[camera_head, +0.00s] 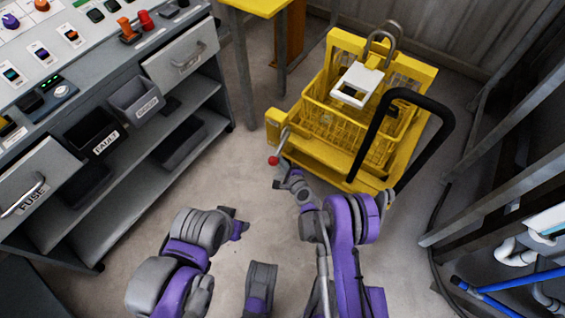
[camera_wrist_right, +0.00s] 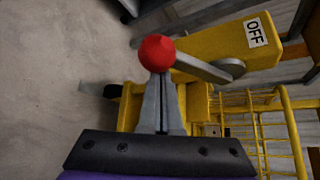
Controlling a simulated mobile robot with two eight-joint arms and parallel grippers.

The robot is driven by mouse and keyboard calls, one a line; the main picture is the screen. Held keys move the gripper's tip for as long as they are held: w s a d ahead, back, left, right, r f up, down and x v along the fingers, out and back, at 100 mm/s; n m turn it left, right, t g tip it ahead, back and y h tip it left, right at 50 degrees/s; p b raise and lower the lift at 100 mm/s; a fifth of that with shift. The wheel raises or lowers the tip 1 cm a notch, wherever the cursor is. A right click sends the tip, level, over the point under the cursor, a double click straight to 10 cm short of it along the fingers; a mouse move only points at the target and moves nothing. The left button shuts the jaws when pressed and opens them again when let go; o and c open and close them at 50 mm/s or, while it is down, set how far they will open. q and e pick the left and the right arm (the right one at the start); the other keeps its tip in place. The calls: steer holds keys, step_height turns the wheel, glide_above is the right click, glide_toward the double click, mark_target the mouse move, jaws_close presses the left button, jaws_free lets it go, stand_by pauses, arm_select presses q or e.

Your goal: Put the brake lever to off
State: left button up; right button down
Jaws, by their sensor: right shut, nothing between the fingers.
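The brake lever is a grey bar (camera_wrist_right: 203,66) with a red ball knob (camera_wrist_right: 157,53), on the yellow cart (camera_head: 310,148). In the head view the red knob (camera_head: 273,160) sticks out at the cart's near left corner. In the wrist view the bar runs left from its round pivot to the knob. A white OFF label (camera_wrist_right: 255,33) is on the yellow frame, above and right of the pivot. My right gripper (camera_wrist_right: 161,85) is shut and empty, its tips at the knob; contact is unclear. My left gripper (camera_head: 238,226) is low and left, its fingers unclear.
The cart has a black push handle (camera_head: 440,112) and carries a yellow basket (camera_head: 335,95). A grey control bench (camera_head: 120,110) with drawers and bins stands at the left. Metal racks and blue pipes (camera_head: 505,288) are at the right. Bare floor lies between bench and cart.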

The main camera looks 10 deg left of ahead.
steer(key=shift+r, duration=0.15)
arm_select(q)
steer(key=shift+r, duration=0.25)
arm_select(e)
steer(key=shift+s+a+r+m+g+y, duration=0.15)
steer(key=shift+r+m+g+y, duration=0.1)
steer(key=shift+r+m+g, duration=1.1)
steer(key=shift+s+d+r+m+g+y, duration=0.15)
steer(key=shift+r+m+g, duration=0.5)
steer(key=shift+r, duration=1.25)
steer(key=shift+s+a+r+m+g+y, duration=0.25)
steer(key=shift+r+m+g, duration=0.35)
steer(key=shift+r+g, duration=0.9)
steer(key=shift+w+d+r, duration=0.1)
steer(key=shift+w+r, duration=0.1)
glide_toward(281, 150)
steer(key=s+d+r, duration=0.1)
steer(key=s+r, duration=0.1)
steer(key=s, duration=0.2)
arm_select(q)
steer(key=shift+s+a+f, duration=0.15)
steer(key=shift+s+f, duration=0.2)
steer(key=shift+s, duration=0.15)
arm_select(e)
steer(key=shift+v, duration=0.85)
